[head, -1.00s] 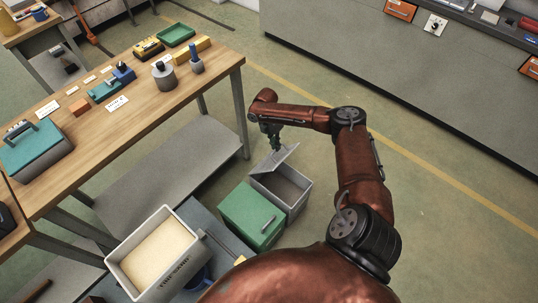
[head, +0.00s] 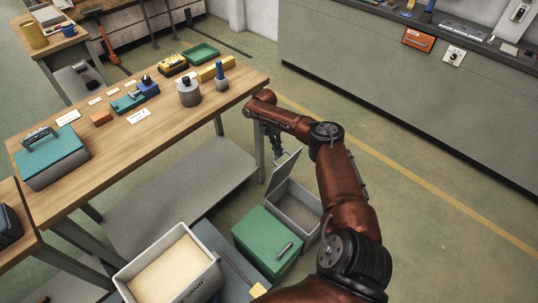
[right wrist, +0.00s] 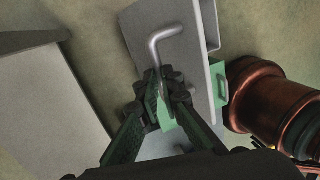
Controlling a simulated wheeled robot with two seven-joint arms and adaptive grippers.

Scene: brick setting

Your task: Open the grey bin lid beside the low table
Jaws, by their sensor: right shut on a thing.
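The grey bin (head: 303,212) stands on the floor at the right end of the wooden table, beside a green bin. Its grey lid (head: 284,171) is raised and tilted up at the far left side, and the bin's inside shows. My right gripper (head: 272,152) is at the raised lid's upper part. In the right wrist view, the lid (right wrist: 193,82) fills the middle, with a bent metal handle (right wrist: 166,40) on it. The right gripper (right wrist: 165,98) is shut on this handle; the gripped part is partly hidden by the fingers. My left gripper is not in view.
The green bin (head: 268,243) touches or nearly touches the grey one. A box of sand (head: 134,288) stands nearer, at the bottom. The wooden table (head: 105,145) holds tools and a teal box (head: 50,160). Open floor lies right of my arm, up to a grey cabinet (head: 400,95).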

